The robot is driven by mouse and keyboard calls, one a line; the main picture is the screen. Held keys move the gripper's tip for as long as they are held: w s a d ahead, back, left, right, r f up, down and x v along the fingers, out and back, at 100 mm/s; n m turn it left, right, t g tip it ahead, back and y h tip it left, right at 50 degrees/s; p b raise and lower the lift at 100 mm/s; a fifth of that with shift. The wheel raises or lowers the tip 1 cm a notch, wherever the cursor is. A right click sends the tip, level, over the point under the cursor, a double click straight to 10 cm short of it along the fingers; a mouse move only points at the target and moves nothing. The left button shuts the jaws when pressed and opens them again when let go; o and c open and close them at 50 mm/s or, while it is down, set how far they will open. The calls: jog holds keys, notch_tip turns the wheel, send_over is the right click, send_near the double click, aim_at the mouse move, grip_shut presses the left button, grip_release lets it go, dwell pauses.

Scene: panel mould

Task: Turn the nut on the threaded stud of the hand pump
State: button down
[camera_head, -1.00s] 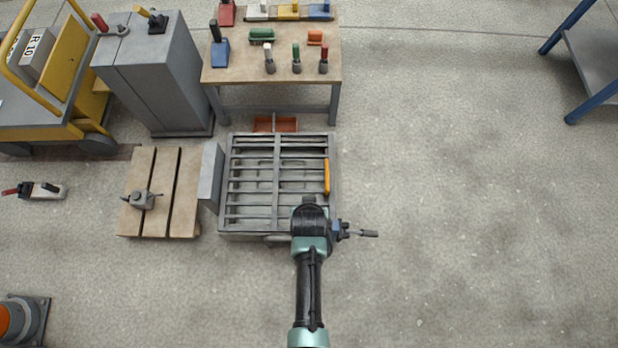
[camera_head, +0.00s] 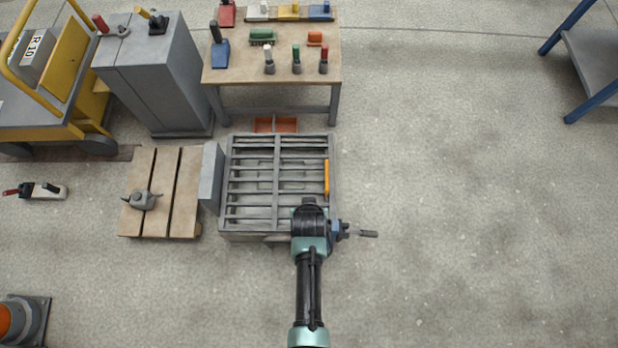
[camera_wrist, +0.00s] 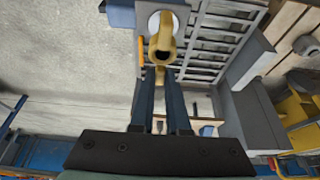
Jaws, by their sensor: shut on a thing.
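In the wrist view a brass-coloured nut (camera_wrist: 166,38) with an arm or lug sits on a pale round collar beside a blue block. The blue block (camera_wrist: 120,13) appears to be the hand pump body. My gripper (camera_wrist: 160,79) reaches up to the nut with two dark blue fingers, shut at the brass part's lower lug. The threaded stud cannot be made out. In the head view my wrist hides the nut and fingertips. Only a blue part of the pump (camera_head: 337,230) and a grey rod show to the right of my wrist.
A grey slatted mould frame (camera_head: 228,205) with a yellow bar (camera_head: 327,177) lies just beyond my wrist. A wooden pallet (camera_head: 185,215) with a grey winged fitting (camera_head: 142,200) is to the left. A workbench (camera_head: 240,77) stands behind.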

jog(key=shift+f+b, duration=1.6)
jog(key=shift+f, duration=0.3)
jog(key=c, duration=0.8)
grip_release()
jog(key=shift+r, duration=0.1)
jog(key=p+v, duration=0.5)
jog(key=v, duration=0.8)
